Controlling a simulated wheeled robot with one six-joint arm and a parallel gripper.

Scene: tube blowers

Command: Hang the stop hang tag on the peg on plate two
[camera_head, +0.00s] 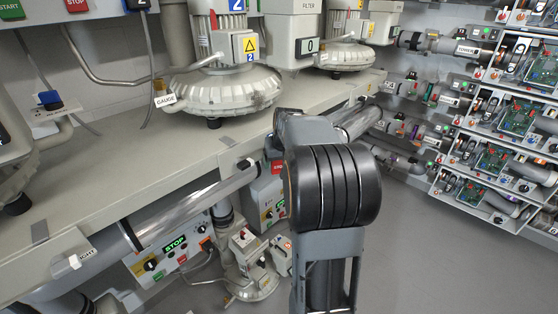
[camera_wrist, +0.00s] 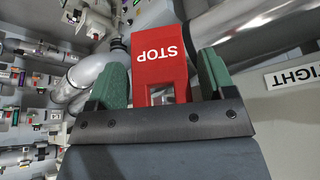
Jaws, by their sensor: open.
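The red stop hang tag (camera_wrist: 155,45), with white STOP lettering upside down, is in the wrist view. It lies between the two green pads of my gripper (camera_wrist: 160,70). The jaws are open, and a gap shows between the tag and the right pad. A rectangular opening shows in the tag's lower end, near the gripper body. In the head view my arm hides most of my gripper; a small red piece (camera_head: 277,167) beside the arm may be the tag. I cannot make out the peg or tell whether the tag hangs on it.
A bench (camera_head: 130,185) with blowers (camera_head: 225,90) runs along the left. A clear tube (camera_head: 200,208) lies along its front edge, and a control box (camera_head: 175,252) sits below. Shelves with circuit boards (camera_head: 515,118) stand at right. Grey floor (camera_head: 415,245) is free at lower right.

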